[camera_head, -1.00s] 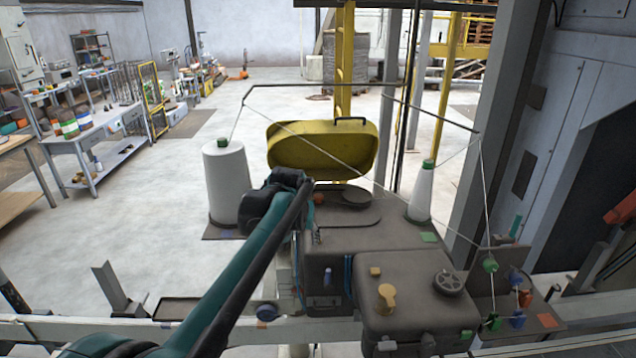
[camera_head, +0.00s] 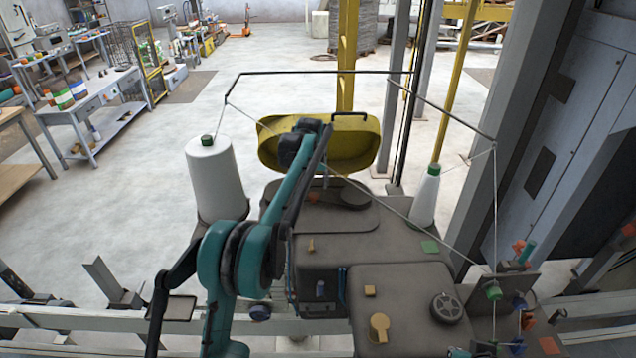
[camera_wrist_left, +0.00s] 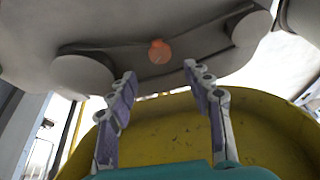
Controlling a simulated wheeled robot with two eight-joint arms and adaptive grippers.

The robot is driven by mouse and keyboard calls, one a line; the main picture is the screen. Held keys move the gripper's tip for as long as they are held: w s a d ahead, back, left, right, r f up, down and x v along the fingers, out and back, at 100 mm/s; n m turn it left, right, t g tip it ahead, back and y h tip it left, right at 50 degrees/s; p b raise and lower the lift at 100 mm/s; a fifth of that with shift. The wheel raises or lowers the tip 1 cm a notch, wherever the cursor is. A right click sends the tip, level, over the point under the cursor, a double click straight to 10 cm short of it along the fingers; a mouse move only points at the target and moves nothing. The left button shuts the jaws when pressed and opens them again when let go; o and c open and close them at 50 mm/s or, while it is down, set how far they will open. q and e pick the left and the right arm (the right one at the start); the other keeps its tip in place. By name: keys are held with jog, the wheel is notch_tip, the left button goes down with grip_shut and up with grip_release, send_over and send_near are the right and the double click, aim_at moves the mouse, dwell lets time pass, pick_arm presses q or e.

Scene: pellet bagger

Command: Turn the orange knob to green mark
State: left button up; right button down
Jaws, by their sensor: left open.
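The orange knob (camera_wrist_left: 160,51) shows in the left wrist view as a small round orange piece on the underside-looking grey machine surface, between two round grey discs. In the head view it is small and close to my left arm, so its angle is unclear. My left gripper (camera_wrist_left: 160,73) is open, its two fingers apart and pointing toward the knob, with nothing between them. In the head view the left gripper (camera_head: 325,172) is over the back of the grey machine.
A yellow basin-like cover (camera_head: 360,150) stands behind the machine. White thread cones (camera_head: 212,180) stand at its left and right (camera_head: 425,200), with thread strung from a dark overhead frame.

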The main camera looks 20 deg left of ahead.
aim_at(314, 194)
pick_arm(q)
jog(key=x, duration=0.7)
jog(key=shift+s, duration=0.3)
jog(key=c, duration=1.2)
